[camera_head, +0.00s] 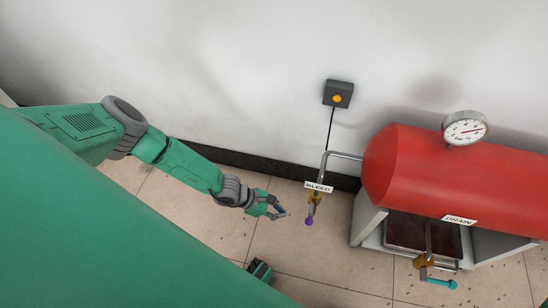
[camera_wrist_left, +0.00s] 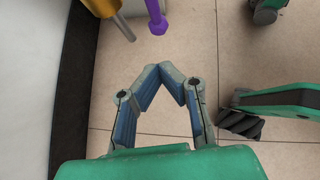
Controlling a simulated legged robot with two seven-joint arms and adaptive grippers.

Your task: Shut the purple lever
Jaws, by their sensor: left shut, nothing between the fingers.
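The purple lever (camera_head: 309,221) hangs from a brass valve (camera_head: 315,199) under the BLEED label, on a grey pipe from the red tank. In the left wrist view the purple lever (camera_wrist_left: 156,17) shows at the top, beside the brass valve body (camera_wrist_left: 101,8). My left gripper (camera_head: 282,212) is just left of the lever in the head view, apart from it. Its fingertips (camera_wrist_left: 168,70) meet in the left wrist view with nothing between them, and the lever is beyond them. My right gripper is not in view.
The red tank (camera_head: 430,172) with a pressure gauge (camera_head: 465,128) stands at right. A cyan lever (camera_head: 441,283) is by the DRAIN label (camera_head: 459,220). A grey box with an orange button (camera_head: 337,98) is on the wall. Tiled floor around the left gripper is clear.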

